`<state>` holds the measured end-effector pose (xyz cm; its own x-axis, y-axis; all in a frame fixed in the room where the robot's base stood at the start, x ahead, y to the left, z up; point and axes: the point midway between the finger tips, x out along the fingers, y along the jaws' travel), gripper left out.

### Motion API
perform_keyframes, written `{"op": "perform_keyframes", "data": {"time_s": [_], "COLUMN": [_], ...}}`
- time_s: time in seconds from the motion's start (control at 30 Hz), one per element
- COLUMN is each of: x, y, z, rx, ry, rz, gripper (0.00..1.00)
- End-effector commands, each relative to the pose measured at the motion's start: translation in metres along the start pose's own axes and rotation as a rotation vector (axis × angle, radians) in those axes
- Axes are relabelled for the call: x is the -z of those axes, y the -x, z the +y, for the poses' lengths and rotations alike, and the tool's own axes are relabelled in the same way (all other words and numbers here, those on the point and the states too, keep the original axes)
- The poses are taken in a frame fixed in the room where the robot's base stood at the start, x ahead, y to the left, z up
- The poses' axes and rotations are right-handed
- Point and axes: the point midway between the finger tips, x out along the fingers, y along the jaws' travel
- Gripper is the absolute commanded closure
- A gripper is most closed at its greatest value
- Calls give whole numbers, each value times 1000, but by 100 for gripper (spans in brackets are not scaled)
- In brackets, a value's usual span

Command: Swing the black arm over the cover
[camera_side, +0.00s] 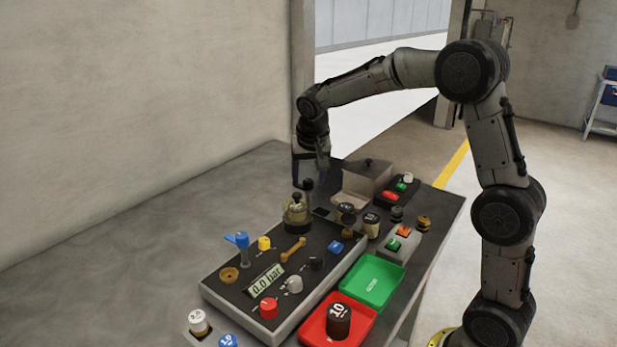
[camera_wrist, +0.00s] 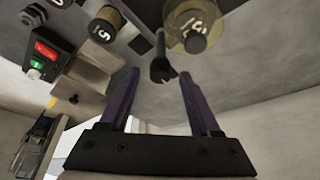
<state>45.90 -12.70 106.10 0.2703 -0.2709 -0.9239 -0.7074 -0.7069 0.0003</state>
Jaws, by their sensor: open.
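The cover (camera_side: 297,217) is a see-through yellowish dome at the far end of the dark panel. A dark weight stands under it. In the wrist view the cover (camera_wrist: 198,22) is at the top, right of centre. The black arm (camera_wrist: 161,66) is a short dark bar with a forked end beside the cover. In the side view it (camera_side: 305,184) seems to be the small dark piece just above the cover, under my gripper. My gripper (camera_side: 310,172) points down, open. In the wrist view the black arm's end lies between the purple fingers of my gripper (camera_wrist: 158,74); contact cannot be told.
The panel (camera_side: 222,290) carries a blue lever (camera_side: 242,246), knobs and a display reading 0.0 bar. A grey box (camera_side: 366,178) and loose weights stand close right of the cover. A green tray (camera_side: 371,277) and red tray (camera_side: 310,335) are nearer. The table's left is clear.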

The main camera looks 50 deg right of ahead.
Motion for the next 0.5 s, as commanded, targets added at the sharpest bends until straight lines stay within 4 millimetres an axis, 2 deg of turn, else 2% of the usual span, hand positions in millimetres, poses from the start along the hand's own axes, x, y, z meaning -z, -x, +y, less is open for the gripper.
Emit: {"op": "perform_keyframes", "data": {"time_s": [0.3,0.5], "x": [0,0], "y": [-3,-2], "z": [0,0], "rx": [0,0], "ry": [0,0], "rz": [0,0], "gripper": [36,72]}}
